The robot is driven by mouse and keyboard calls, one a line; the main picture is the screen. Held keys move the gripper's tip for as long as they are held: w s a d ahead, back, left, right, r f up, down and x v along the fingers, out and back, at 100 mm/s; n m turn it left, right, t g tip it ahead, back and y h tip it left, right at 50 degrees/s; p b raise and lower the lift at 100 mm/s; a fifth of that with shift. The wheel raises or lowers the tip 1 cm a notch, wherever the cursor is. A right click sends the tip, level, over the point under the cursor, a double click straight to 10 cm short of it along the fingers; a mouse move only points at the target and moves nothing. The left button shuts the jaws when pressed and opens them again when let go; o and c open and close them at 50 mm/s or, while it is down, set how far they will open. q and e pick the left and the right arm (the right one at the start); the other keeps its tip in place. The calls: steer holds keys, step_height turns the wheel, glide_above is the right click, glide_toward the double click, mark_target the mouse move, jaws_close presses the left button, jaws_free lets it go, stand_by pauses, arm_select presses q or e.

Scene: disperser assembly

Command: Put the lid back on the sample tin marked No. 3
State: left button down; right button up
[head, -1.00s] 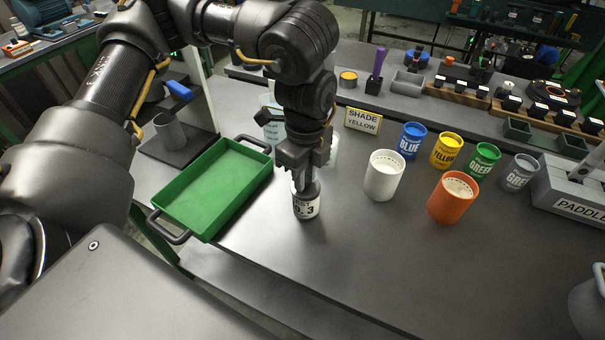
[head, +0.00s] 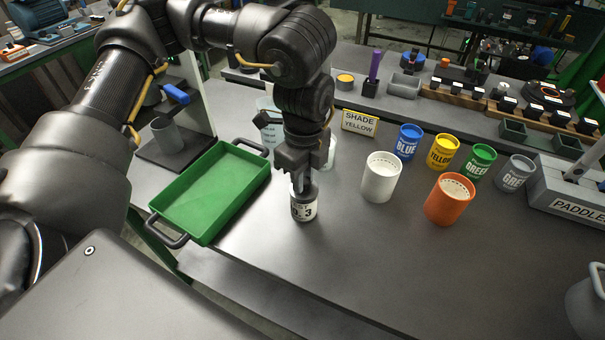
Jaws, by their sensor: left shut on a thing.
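The sample tin (head: 304,209) stands upright on the grey bench near the middle, with a white label on which "3" can be read. My left gripper (head: 302,184) points down right above the tin, shut on a dark lid (head: 304,192). The lid is at the mouth of the tin. The fingers partly hide it, and I cannot tell whether it is fully seated or still slightly raised. My right gripper is not in view.
A green tray (head: 212,190) lies to the left of the tin. A white cup (head: 380,180) and an orange cup (head: 449,201) stand to the right, with several labelled paint tins behind. A clear beaker (head: 270,128) is behind the gripper.

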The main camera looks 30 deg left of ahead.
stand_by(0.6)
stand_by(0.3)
arm_select(q)
steer(key=c, duration=1.2)
jaws_free()
steer(key=shift+o, duration=0.2)
steer(key=shift+o, duration=0.3)
steer(key=o, duration=0.4)
